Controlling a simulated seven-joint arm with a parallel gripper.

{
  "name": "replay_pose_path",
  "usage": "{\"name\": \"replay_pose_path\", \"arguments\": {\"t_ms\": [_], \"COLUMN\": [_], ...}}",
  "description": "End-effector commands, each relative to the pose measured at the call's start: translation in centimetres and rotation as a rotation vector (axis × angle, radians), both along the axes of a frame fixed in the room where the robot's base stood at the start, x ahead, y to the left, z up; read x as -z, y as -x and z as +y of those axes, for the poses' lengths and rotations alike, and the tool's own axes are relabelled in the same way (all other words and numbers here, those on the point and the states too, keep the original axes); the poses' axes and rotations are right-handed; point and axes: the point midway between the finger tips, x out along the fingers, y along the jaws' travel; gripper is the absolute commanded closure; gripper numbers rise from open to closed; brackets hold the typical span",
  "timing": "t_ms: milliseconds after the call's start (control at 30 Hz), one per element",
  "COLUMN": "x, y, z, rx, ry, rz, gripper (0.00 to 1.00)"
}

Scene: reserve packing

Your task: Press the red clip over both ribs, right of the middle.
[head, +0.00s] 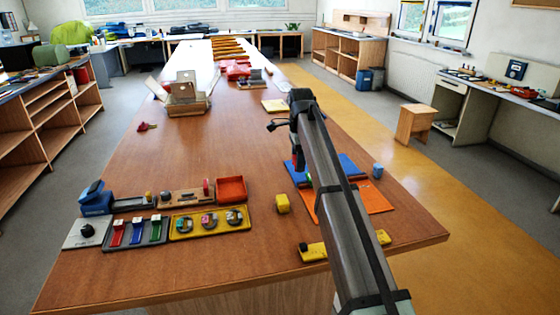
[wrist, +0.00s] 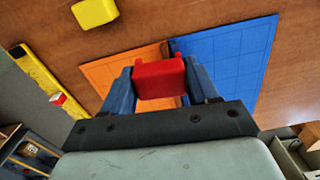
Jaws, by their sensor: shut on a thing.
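The red clip (wrist: 160,78) is between the two blue fingers of my gripper (wrist: 160,84) in the wrist view; the gripper is shut on it. Behind it lie an orange panel (wrist: 125,68) and a blue panel (wrist: 228,58), meeting at a dark seam (wrist: 173,47) where the ribs seem to be. The clip appears over this seam; whether it touches the ribs I cannot tell. In the head view the blue panel (head: 349,168) and orange panel (head: 374,199) are partly hidden by my arm, and the clip and fingertips are not clearly visible.
A yellow block (head: 282,204) stands left of the panels, and a yellow bar (head: 313,252) lies near the front edge. A yellow tray (head: 177,237) and a red tray (head: 231,189) are further left.

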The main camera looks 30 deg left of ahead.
Motion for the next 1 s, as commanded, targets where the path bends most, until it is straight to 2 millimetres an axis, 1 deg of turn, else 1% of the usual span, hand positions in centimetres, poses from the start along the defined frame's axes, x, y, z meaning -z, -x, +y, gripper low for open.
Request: {"name": "replay_pose_path", "arguments": {"t_ms": [33,300,500,633,700,833,1000], "x": [0.2,0.7,1.0,1.1,1.0,0.9,0.9], "y": [-1.6,-8.7,-12.6,-14.9,-15.6,-16.0,-16.1], "z": [-1.8,-9.5,-13.6,-15.2,-14.6,-14.3,-14.3], "rx": [0.027,0.144,0.193,0.180,0.125,0.038,-0.050], "ry": [0.001,0.007,0.008,0.007,0.004,0.001,-0.002], "rz": [0.001,0.010,0.013,0.012,0.009,0.003,-0.002], "gripper": [0.63,0.63,0.63,0.63,0.63,0.63,0.63]}}
